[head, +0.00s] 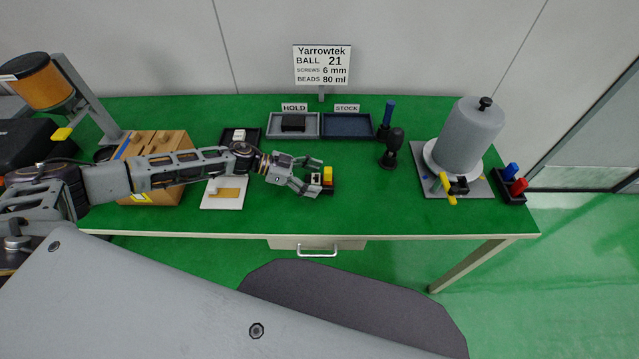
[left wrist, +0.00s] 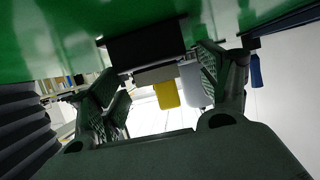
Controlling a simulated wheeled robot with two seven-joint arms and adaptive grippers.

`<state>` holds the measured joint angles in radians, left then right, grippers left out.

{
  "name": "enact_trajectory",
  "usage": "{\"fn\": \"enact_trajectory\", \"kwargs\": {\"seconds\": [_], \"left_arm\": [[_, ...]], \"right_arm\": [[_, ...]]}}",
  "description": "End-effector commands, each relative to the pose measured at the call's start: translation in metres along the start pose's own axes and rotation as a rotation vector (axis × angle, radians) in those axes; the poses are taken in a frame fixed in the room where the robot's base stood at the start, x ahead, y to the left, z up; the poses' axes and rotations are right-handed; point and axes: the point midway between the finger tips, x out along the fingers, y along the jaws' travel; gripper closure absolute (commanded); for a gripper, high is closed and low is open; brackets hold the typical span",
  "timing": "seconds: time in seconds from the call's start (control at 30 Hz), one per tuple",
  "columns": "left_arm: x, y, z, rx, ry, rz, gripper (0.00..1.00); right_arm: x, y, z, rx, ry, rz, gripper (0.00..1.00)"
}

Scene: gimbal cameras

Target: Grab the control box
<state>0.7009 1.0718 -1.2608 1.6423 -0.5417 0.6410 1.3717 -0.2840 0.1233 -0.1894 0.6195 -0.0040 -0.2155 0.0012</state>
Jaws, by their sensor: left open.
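The control box (head: 328,188) is a small black box with a yellow and a white part on top, on the green table near the middle. In the left wrist view, the control box (left wrist: 145,45) shows as a dark base with the yellow and white parts pointing down in the picture. My left gripper (head: 311,178) is open at the box, its fingers at the two sides. In the left wrist view the fingers of the left gripper (left wrist: 158,68) stand apart with the box between or just beyond the tips; contact is unclear. My right gripper is not in view.
Behind are a HOLD tray (head: 310,131) with a dark block and an empty STOCK tray (head: 350,125). A dark knobbed tool (head: 392,148) stands to the right, then a grey cylinder (head: 466,138). A wooden box (head: 165,150) is under my left arm. The table's front centre is clear.

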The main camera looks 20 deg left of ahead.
Motion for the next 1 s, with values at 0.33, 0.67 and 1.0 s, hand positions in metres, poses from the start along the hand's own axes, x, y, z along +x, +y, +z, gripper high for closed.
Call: {"fn": "enact_trajectory", "kwargs": {"seconds": [0.33, 0.67, 1.0], "left_arm": [[0.02, 0.001, 0.0, 0.0, -0.001, 0.0, 0.23], [0.02, 0.001, 0.001, 0.0, -0.001, 0.0, 0.23], [0.02, 0.001, 0.001, 0.0, -0.001, 0.0, 0.54]], "right_arm": [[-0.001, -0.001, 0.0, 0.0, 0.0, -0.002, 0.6], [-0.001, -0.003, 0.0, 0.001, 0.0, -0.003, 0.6], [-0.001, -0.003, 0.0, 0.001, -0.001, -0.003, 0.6]]}}
